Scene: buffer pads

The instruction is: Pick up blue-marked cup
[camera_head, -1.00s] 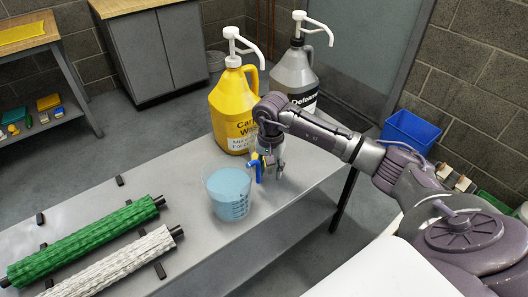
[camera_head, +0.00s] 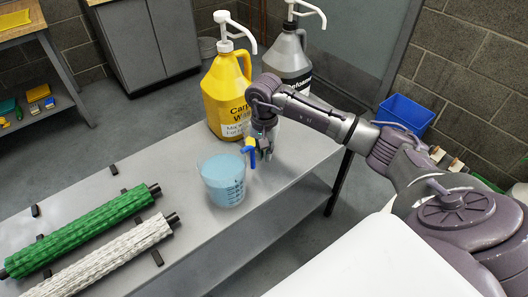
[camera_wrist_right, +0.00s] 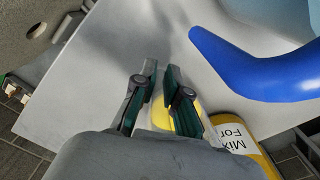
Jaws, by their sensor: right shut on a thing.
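A clear measuring container (camera_head: 226,186) with light blue liquid and dark markings stands on the grey bench. My right gripper (camera_head: 264,152) is just right of its rim, pointing down. A small blue piece with yellow on it (camera_head: 249,146) is beside the fingers, at the container's upper right. In the wrist view, a thick curved blue handle (camera_wrist_right: 245,72) is right of my fingers, apart from them. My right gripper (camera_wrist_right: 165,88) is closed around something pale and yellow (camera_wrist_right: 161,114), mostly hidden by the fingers. I cannot tell which cup that belongs to. My left gripper is not in view.
A yellow jug (camera_head: 227,100) and a grey jug (camera_head: 288,62), both with white pumps, stand behind the gripper. A green roller (camera_head: 85,230) and a white roller (camera_head: 115,255) lie at the left. A blue bin (camera_head: 404,115) is beyond the bench.

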